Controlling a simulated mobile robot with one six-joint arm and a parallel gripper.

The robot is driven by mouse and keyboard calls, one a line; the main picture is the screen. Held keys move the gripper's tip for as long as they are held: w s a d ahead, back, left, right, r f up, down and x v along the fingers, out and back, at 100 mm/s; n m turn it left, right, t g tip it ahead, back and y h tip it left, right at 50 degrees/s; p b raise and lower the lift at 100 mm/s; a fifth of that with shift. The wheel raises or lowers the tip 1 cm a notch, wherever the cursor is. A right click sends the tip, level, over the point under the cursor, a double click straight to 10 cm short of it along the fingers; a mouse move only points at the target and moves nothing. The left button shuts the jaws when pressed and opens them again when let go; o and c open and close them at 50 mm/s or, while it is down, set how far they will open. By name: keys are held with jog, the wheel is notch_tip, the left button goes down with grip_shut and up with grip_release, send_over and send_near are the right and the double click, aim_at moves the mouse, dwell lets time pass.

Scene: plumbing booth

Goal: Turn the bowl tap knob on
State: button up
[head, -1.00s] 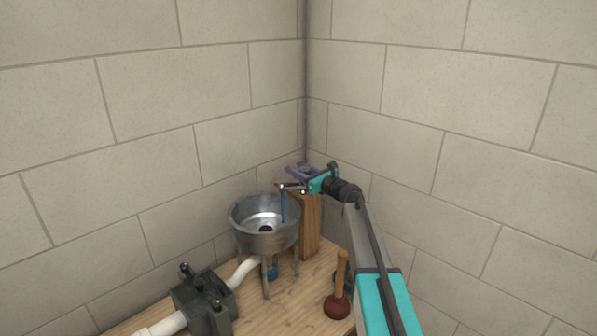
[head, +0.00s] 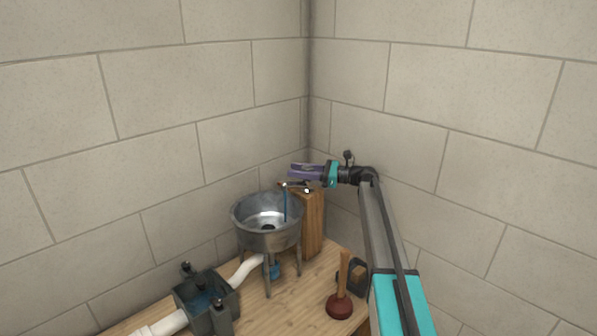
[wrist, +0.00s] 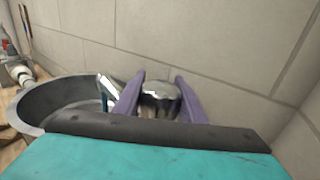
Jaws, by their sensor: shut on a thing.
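The metal bowl (head: 266,212) stands on legs on the wooden bench, beside a wooden post (head: 312,225). The dark tap (head: 295,185) sits at the top of the post, its spout over the bowl. A thin blue stream (head: 286,206) falls from it into the bowl. My gripper (head: 305,171), with purple fingers, is at the tap. In the wrist view, my gripper (wrist: 152,98) is shut on the round metal tap knob (wrist: 160,92), one finger on each side. The knob's lower part is hidden by my gripper's body.
A dark box (head: 208,298) with blue liquid inside stands at the front left, joined to the bowl by a white pipe (head: 245,270). A plunger (head: 341,295) stands on the bench right of the bowl, near my arm. Block walls (head: 400,120) meet behind the tap.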

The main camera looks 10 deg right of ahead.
jog(key=shift+s+n+g, duration=0.15)
jog(key=shift+n+g, duration=0.25)
jog(key=shift+g, duration=0.2)
jog(key=shift+a, duration=0.1)
jog(key=o, duration=1.1)
jog(key=shift+s, duration=0.1)
jog(key=shift+c, duration=0.2)
jog(key=shift+r, duration=0.15)
jog(key=shift+r+b, duration=0.5)
jog(key=shift+r, duration=0.1)
jog(key=s+r+b, duration=0.3)
jog(key=s+b, duration=0.1)
jog(key=s, duration=1.2)
jog(key=shift+d+r+b, duration=0.2)
jog(key=shift+d+b, duration=0.05)
jog(key=shift+b, duration=0.1)
